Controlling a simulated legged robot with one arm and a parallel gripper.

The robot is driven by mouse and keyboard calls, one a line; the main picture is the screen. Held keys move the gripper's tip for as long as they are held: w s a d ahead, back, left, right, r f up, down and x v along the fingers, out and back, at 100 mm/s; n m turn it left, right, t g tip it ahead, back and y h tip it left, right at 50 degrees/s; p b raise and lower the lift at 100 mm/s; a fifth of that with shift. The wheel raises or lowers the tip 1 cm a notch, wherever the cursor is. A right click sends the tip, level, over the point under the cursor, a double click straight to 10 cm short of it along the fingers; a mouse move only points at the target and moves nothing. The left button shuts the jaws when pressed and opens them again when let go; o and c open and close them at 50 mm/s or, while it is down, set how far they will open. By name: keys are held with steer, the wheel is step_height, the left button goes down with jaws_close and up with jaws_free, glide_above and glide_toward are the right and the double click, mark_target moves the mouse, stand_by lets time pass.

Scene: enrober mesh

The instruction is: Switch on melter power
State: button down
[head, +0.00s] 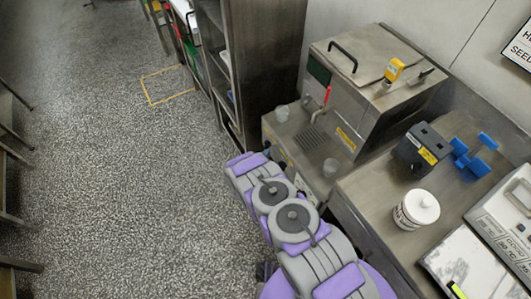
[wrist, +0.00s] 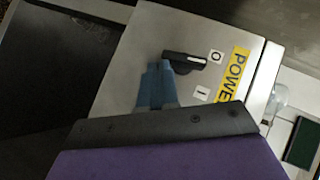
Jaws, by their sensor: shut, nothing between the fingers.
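The melter (head: 365,80) is a steel box machine with a lid, right of centre in the head view. In the wrist view, its steel panel (wrist: 140,40) carries a black rotary switch (wrist: 184,58) and a yellow POWER label (wrist: 232,72). The switch handle's white-marked end points toward the O mark (wrist: 216,56); the I mark (wrist: 202,92) is below. My gripper (wrist: 158,70) is shut and empty, its blue fingertips at the handle's left end. I cannot tell whether they touch it. In the head view my arm hides the gripper and switch.
A steel counter (head: 375,200) at right holds a black box (head: 418,155), a white lidded tub (head: 416,209) and a blue item (head: 473,158). A steel cabinet (head: 265,60) stands behind.

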steer(key=shift+w+a+f, duration=0.15)
steer(key=shift+w+f, duration=0.1)
steer(key=shift+f, duration=0.3)
steer(key=shift+w+a+f, duration=0.15)
steer(key=shift+w+f, duration=0.1)
steer(key=shift+f, duration=0.25)
steer(key=shift+a, duration=0.1)
stand_by(1.1)
